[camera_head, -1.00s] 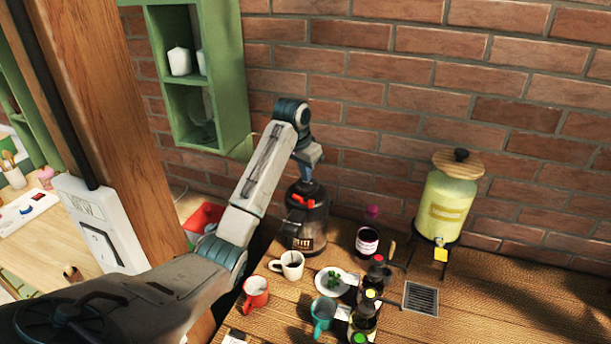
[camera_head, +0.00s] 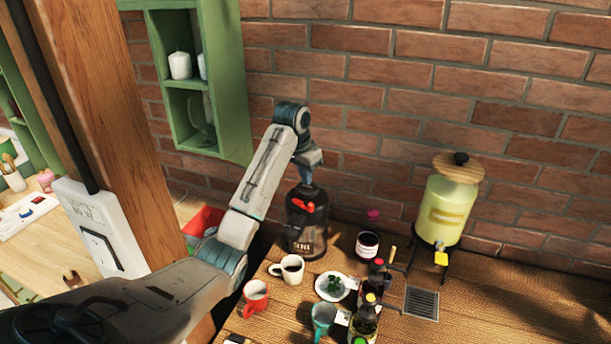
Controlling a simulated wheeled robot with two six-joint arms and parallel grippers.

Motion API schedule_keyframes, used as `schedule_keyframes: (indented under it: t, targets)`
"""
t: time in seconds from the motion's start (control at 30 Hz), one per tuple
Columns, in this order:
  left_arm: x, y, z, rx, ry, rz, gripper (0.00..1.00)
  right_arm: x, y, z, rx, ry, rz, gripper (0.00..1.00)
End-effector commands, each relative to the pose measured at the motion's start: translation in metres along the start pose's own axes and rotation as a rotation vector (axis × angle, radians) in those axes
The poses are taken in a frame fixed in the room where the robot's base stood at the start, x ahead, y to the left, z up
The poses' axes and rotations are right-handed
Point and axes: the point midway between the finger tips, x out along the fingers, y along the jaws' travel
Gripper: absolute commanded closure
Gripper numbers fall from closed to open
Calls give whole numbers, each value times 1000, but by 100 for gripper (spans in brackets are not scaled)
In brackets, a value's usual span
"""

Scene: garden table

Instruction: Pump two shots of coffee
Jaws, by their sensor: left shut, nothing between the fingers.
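A dark coffee pump pot (camera_head: 306,234) with a red part near its top stands at the back left of the wooden table, close to the brick wall. My left gripper (camera_head: 306,184) points down at the top of the pot. It is shut and empty, and its tips are at or just above the lid; I cannot tell whether they touch. A white mug (camera_head: 288,272) with something dark inside stands in front of the pot. My right gripper is not in view.
A red mug (camera_head: 255,299), a teal mug (camera_head: 322,320), a small plate with green leaves (camera_head: 334,287) and several bottles crowd the front. A yellow drink dispenser (camera_head: 446,208) stands right, behind a drip grate (camera_head: 421,303). A wooden post (camera_head: 120,130) rises at left.

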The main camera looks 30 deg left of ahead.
Motion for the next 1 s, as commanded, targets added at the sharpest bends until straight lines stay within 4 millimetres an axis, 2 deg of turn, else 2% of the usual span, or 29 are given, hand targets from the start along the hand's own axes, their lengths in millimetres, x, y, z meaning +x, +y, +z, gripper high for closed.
schedule_keyframes:
  t: [1.0]
  targets:
    - [25,0,7,0,-3,1,100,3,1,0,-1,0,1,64]
